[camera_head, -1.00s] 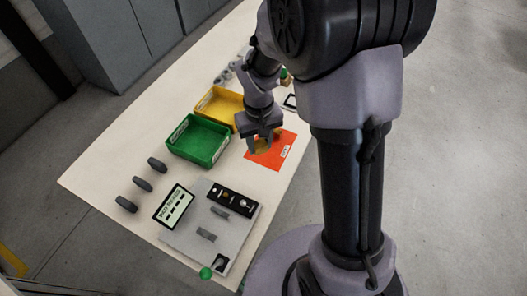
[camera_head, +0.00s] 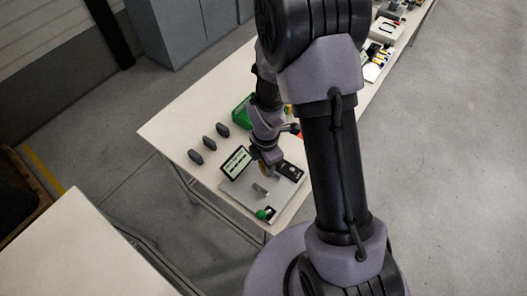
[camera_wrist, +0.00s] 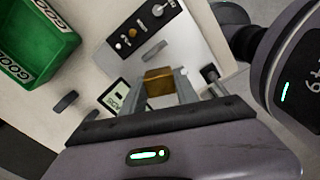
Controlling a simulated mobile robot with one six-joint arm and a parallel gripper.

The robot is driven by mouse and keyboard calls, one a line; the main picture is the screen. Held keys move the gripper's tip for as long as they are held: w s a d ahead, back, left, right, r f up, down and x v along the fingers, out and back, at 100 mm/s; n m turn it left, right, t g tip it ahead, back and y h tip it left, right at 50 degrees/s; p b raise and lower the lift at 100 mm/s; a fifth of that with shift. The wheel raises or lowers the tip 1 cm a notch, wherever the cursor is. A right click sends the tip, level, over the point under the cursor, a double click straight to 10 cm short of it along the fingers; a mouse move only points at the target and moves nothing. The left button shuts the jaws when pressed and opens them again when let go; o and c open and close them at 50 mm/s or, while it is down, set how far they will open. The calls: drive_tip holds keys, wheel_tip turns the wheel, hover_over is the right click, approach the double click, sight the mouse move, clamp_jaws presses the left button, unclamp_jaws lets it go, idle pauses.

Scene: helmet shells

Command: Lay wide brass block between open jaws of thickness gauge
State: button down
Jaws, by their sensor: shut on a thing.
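The wide brass block (camera_wrist: 159,82) is held between the fingers of my gripper (camera_wrist: 162,92) in the wrist view. In the head view my gripper (camera_head: 266,160) is over the thickness gauge's pale plate (camera_head: 236,192), and the block (camera_head: 264,168) shows only slightly. The gauge has upright grey jaws on its plate; one jaw (camera_head: 261,190) stands just in front of my gripper, and a grey jaw (camera_wrist: 154,51) shows beyond the block in the wrist view. I cannot tell whether the block touches the plate.
A display (camera_head: 236,162) and a black control panel (camera_head: 290,171) flank the plate. A green knob (camera_head: 263,213) is at its front corner. Several dark grey pieces (camera_head: 209,143) stand in a row on the left. A green bin (camera_head: 242,110) is behind.

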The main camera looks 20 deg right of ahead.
sight(266, 184)
drive_tip(key=shift+s+r+n+p, duration=0.1)
drive_tip(key=shift+s+n+p, duration=0.1)
drive_tip(key=shift+n, duration=0.4)
drive_tip(key=shift+s+r+n+p, duration=0.1)
drive_tip(key=shift+n+p, duration=0.1)
drive_tip(key=shift+n, duration=0.4)
drive_tip(key=shift+s+d+f+n, duration=0.1)
drive_tip(key=shift+f+n, duration=0.05)
drive_tip(key=shift+n, duration=0.4)
drive_tip(key=shift+s+f+n, duration=0.1)
drive_tip(key=shift+n, duration=0.45)
wheel_tip(266, 184, down, 7)
drive_tip(key=b, duration=0.5)
drive_tip(key=shift+f+b, duration=0.55)
drive_tip(key=c, duration=0.9)
unclamp_jaws()
drive_tip(key=shift+o, duration=0.2)
